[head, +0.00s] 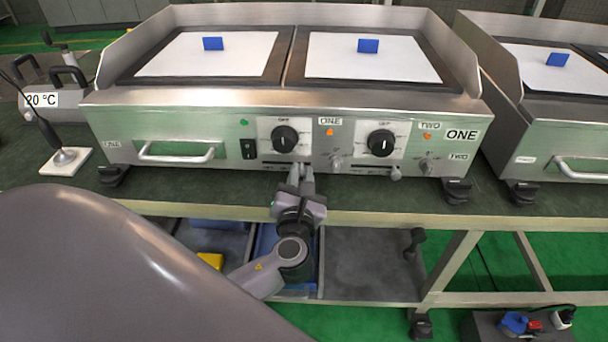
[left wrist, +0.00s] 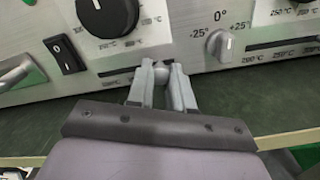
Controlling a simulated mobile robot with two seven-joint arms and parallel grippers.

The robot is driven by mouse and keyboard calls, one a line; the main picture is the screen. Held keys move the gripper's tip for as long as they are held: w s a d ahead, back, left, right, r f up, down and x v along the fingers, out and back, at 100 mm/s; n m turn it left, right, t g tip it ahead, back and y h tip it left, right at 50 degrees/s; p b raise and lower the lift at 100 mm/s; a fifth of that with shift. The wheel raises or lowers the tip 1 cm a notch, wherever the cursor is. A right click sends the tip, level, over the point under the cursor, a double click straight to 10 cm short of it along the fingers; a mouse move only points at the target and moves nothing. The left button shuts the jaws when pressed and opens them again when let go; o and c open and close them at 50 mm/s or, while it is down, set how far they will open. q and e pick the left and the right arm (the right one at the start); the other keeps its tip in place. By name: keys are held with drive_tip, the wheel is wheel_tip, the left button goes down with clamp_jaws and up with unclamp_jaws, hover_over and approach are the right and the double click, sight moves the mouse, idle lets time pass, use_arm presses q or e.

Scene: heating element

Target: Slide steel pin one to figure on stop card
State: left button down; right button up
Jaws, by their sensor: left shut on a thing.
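My left gripper (head: 300,174) is at the front panel of the steel griddle (head: 225,128), below the left black dial (head: 286,138). In the left wrist view its two fingers (left wrist: 161,84) are closed around the rounded steel head of pin one (left wrist: 161,73), at the dark slot below the dial. Temperature marks run along the slot, too small to read surely. In the head view the fingers hide this pin. A second steel pin (head: 396,172) sits under the right dial (head: 381,142). I cannot identify the stop card. My right gripper is not in view.
A small knob (left wrist: 219,44) with a -25/0/+25 scale is right of the gripper. A rocker switch (head: 248,149) and a bar handle (head: 176,152) are to the left. A "20 °C" label (head: 41,100) is at far left. Another griddle (head: 540,140) stands at right.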

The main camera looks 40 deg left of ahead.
use_arm(q)
drive_tip(key=s+a, duration=0.1)
drive_tip(key=a+p, duration=0.1)
drive_tip(key=shift+s+a+p, duration=0.3)
drive_tip(key=shift+s+a, duration=0.05)
drive_tip(key=shift+a, duration=0.05)
drive_tip(key=c, duration=1)
unclamp_jaws()
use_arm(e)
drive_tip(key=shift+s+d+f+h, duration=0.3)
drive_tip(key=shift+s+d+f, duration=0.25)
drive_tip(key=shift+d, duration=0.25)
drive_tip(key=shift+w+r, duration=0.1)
use_arm(q)
drive_tip(key=shift+s, duration=0.2)
drive_tip(key=p+v, duration=0.1)
drive_tip(key=v, duration=0.6)
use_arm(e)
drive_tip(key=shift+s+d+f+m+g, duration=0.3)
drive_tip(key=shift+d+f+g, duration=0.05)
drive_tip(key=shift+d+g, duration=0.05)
